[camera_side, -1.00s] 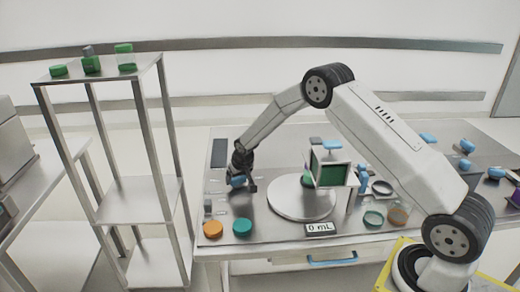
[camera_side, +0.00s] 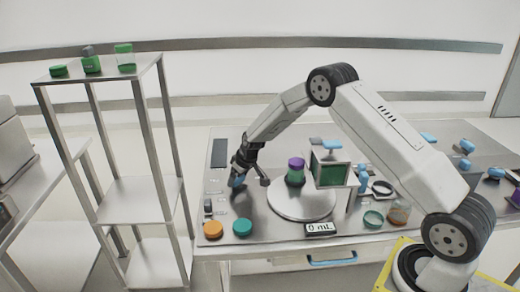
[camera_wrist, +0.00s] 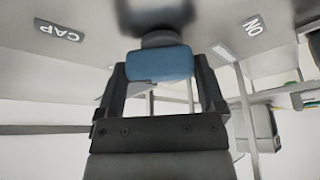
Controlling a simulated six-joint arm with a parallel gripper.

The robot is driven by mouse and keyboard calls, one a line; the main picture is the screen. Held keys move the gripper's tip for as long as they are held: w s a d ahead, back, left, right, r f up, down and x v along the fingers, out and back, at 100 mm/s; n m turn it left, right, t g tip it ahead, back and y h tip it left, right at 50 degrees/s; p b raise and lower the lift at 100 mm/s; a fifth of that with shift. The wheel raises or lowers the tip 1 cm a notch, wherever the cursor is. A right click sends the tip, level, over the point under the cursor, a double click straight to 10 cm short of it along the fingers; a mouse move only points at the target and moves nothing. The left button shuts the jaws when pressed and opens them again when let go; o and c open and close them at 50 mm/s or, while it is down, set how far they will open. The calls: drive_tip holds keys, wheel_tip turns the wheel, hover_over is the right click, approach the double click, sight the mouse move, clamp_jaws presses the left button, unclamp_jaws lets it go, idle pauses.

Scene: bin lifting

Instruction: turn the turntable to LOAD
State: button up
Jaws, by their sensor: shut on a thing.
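The turntable (camera_side: 290,212) is a pale round plate on the steel bench in the side view. A green jar with a purple top (camera_side: 295,172) stands upright towards its back, left of a framed green panel (camera_side: 330,171). My gripper (camera_side: 237,182) is at the bench's left part, left of the turntable and apart from the plate. In the wrist view my gripper (camera_wrist: 160,75) is shut on a blue handle (camera_wrist: 158,64), which joins a dark round part (camera_wrist: 155,15). No LOAD mark is readable.
The wrist view shows a CAP label (camera_wrist: 60,30) and another short label (camera_wrist: 252,25). An orange disc (camera_side: 213,229), a teal disc (camera_side: 242,227) and a 0 mL display (camera_side: 320,228) line the bench front. A steel shelf rack (camera_side: 140,190) stands left.

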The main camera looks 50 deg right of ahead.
drive_tip(key=shift+w+d+n+y, duration=0.1)
drive_tip(key=shift+n+y, duration=0.7)
drive_tip(key=shift+n, duration=1.3)
drive_tip(key=shift+o, duration=0.3)
drive_tip(key=shift+n+g+y, duration=0.4)
drive_tip(key=shift+n, duration=0.5)
drive_tip(key=o, duration=0.9)
drive_tip(key=shift+m+h, duration=0.3)
drive_tip(key=shift+m, duration=0.3)
drive_tip(key=shift+m+t+h, duration=0.4)
drive_tip(key=shift+m+h, duration=0.3)
drive_tip(key=shift+m, duration=1.2)
drive_tip(key=shift+a+m+h, duration=0.1)
drive_tip(key=shift+m+h, duration=0.45)
drive_tip(key=shift+m, duration=0.85)
drive_tip(key=shift+a+m+h, duration=0.1)
drive_tip(key=shift+m+h, duration=0.45)
drive_tip(key=shift+m, duration=0.85)
